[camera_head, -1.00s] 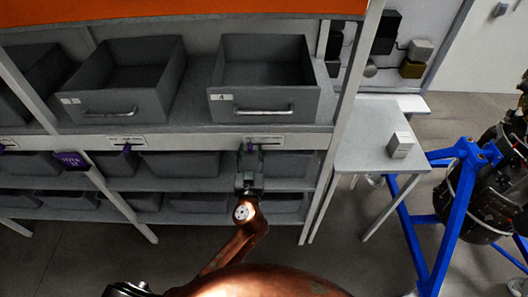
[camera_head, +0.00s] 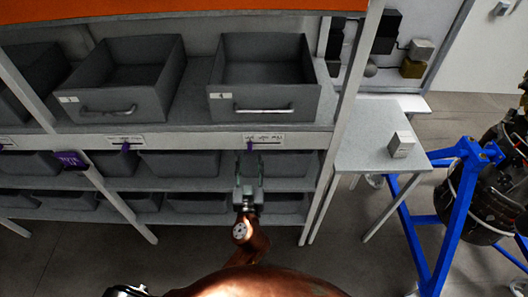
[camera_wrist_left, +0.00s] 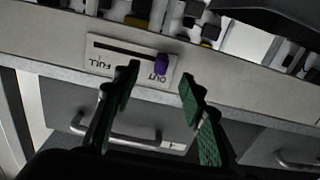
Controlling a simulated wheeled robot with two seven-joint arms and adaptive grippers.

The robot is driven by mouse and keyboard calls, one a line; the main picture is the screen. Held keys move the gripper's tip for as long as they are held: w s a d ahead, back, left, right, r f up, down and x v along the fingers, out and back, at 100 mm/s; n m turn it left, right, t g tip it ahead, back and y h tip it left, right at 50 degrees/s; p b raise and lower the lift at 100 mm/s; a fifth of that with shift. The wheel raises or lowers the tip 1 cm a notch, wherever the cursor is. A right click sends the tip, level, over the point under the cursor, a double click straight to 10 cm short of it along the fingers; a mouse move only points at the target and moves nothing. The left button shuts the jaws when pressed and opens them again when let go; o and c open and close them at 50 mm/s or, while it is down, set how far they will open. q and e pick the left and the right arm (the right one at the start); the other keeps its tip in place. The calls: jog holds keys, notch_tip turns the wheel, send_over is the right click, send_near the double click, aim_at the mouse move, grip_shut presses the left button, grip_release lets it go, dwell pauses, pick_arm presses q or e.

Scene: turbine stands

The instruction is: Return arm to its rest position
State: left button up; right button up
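My left gripper (camera_head: 249,160) stands in front of the shelf edge under the right-hand open drawer. In the left wrist view its two green fingers (camera_wrist_left: 160,82) are apart with nothing between them. A purple slider tab (camera_wrist_left: 162,64) sits at the OUT end of a white FULL/OUT label (camera_wrist_left: 105,58), beyond the fingertips. The tab appears apart from the fingers. My left arm comes up from the bottom of the head view. My right gripper does not show.
Two open grey drawers (camera_head: 262,101) (camera_head: 115,101) jut out above the gripper, and several grey bins fill the lower shelves. The floor in front is bare.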

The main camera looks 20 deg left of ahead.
pick_arm(q)
jog(key=shift+s+d, duration=0.2)
jog(key=shift+s, duration=0.5)
jog(key=shift+f, duration=0.1)
